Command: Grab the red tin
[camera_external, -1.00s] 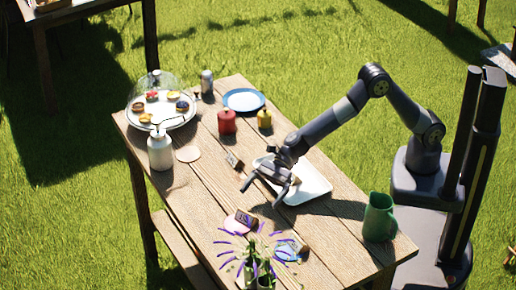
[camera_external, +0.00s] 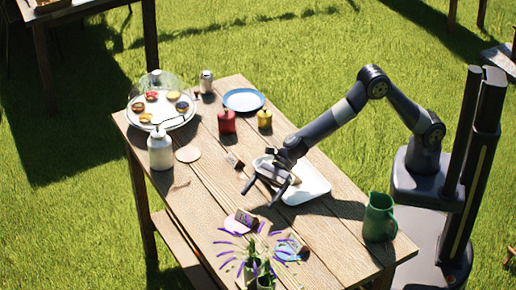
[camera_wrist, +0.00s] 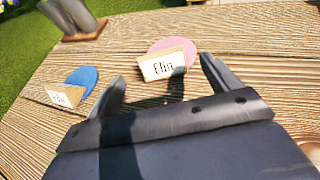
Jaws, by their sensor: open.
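The red tin (camera_external: 227,123) stands upright on the wooden table, toward the back, between the glass-domed cake stand and a small yellow tin (camera_external: 264,119). My gripper (camera_external: 259,197) is open and empty above the middle of the table, in front of the red tin and to its right, well apart from it. In the wrist view my gripper's two fingers (camera_wrist: 162,72) are spread apart with nothing held between them. The red tin is not visible in the wrist view.
A white tray (camera_external: 313,185) lies partly under my gripper. A cake stand (camera_external: 181,121), white bottle (camera_external: 160,153), can (camera_external: 206,82) and blue plate (camera_external: 244,100) surround the tin. A green jug (camera_external: 379,218) stands right; a name card (camera_wrist: 168,65) rests by a pink disc (camera_wrist: 172,45).

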